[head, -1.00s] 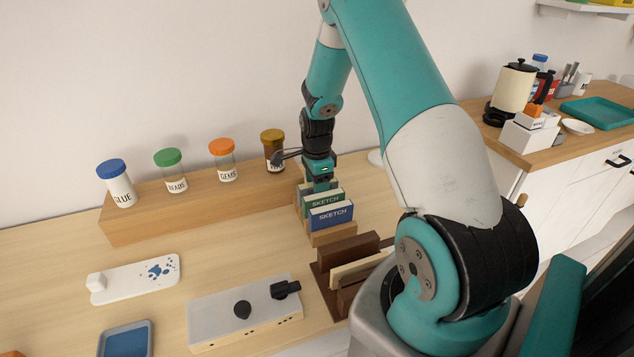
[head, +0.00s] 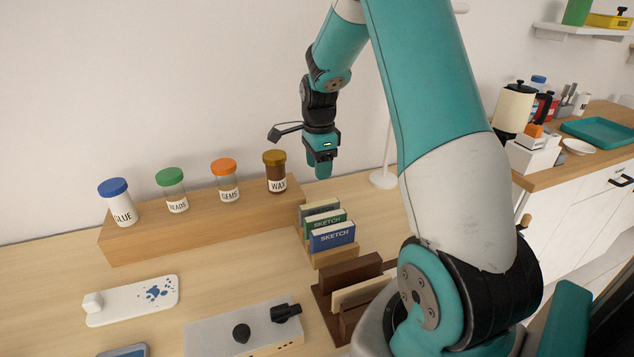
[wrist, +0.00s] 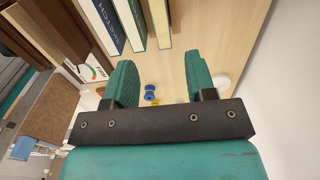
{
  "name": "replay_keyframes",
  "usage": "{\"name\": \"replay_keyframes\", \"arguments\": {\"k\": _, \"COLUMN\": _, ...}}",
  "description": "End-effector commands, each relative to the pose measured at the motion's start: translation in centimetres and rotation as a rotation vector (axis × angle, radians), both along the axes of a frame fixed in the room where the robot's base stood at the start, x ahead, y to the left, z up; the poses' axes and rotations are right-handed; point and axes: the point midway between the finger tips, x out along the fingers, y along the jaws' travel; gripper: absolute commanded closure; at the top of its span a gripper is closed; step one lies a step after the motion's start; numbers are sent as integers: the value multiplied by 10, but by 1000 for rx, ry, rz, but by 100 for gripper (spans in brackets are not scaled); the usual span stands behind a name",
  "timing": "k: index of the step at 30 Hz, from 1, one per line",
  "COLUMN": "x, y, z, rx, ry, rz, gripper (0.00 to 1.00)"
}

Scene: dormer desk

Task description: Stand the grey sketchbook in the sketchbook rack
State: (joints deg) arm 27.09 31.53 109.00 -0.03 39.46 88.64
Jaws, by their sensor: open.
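The grey sketchbook (head: 319,208) stands upright at the back of the light wooden sketchbook rack (head: 337,257). In front of it stand a green sketchbook (head: 326,220) and a blue sketchbook (head: 333,238), which hide its lower part. In the wrist view, the blue (wrist: 104,24), green (wrist: 130,22) and grey (wrist: 161,22) sketchbooks show edge-on at the top. My gripper (head: 320,172) hangs above and behind the rack, clear of the books. Its two fingers are apart in the wrist view (wrist: 160,78), with nothing between them.
A wooden riser (head: 200,224) with several lidded jars runs left of the rack. A dark brown holder (head: 350,272) with a cream board stands in front. A lamp stand (head: 383,180) rises at the back right.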

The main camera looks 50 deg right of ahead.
Motion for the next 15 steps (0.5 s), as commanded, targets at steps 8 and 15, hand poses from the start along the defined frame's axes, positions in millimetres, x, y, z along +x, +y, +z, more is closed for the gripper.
{"name": "replay_keyframes", "arguments": {"k": 8, "x": -12, "y": 125, "z": 63, "rx": 53, "ry": -95, "rz": 692, "gripper": 49}}
{"name": "replay_keyframes", "arguments": {"k": 15, "x": -129, "y": 295, "z": 121, "rx": 114, "ry": -306, "rz": 1923, "gripper": 49}}
